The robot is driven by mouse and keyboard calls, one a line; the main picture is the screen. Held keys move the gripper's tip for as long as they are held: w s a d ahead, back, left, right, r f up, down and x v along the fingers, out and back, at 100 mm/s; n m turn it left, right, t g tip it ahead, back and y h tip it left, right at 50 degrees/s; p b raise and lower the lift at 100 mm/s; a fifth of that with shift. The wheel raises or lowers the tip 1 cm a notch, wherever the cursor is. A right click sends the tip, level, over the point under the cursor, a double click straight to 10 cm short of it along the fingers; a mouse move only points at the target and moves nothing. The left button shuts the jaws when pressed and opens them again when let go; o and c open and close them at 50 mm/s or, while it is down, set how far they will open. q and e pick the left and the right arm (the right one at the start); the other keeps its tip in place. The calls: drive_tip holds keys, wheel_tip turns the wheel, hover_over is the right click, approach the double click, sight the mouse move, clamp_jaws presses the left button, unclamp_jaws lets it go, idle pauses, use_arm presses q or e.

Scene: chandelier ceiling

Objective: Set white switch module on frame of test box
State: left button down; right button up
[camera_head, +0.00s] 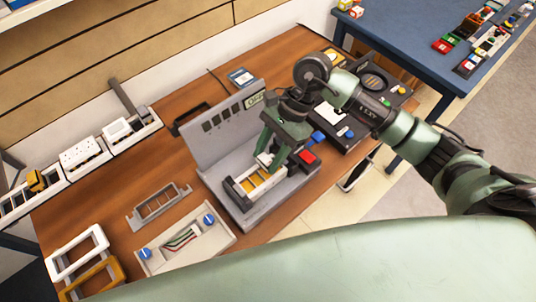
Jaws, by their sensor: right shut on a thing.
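The grey test box (207,152) stands on the brown table, with an upright back panel and a flat base. Its frame (231,192) sits on the base and shows yellow-orange parts and pale strips inside. My right gripper (269,160) is over the far right end of this frame, pointing down. It is shut on a small white piece (264,159), which looks like the white switch module and is mostly hidden by the fingers. I cannot tell whether the piece touches the frame. My left gripper is not in view.
A rack on the left holds white modules (85,154). A loose grey frame (160,205), a tray with blue knobs (186,240), and white and yellow frames (76,252) lie in front.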

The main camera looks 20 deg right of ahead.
idle(0.4)
drive_tip(key=shift+b, duration=0.5)
drive_tip(key=shift+f, duration=0.15)
drive_tip(key=shift+f+b, duration=0.65)
drive_tip(key=shift+b, duration=0.4)
drive_tip(key=shift+f, duration=0.15)
idle(0.3)
drive_tip(key=shift+f+b, duration=0.45)
drive_tip(key=shift+b, duration=0.4)
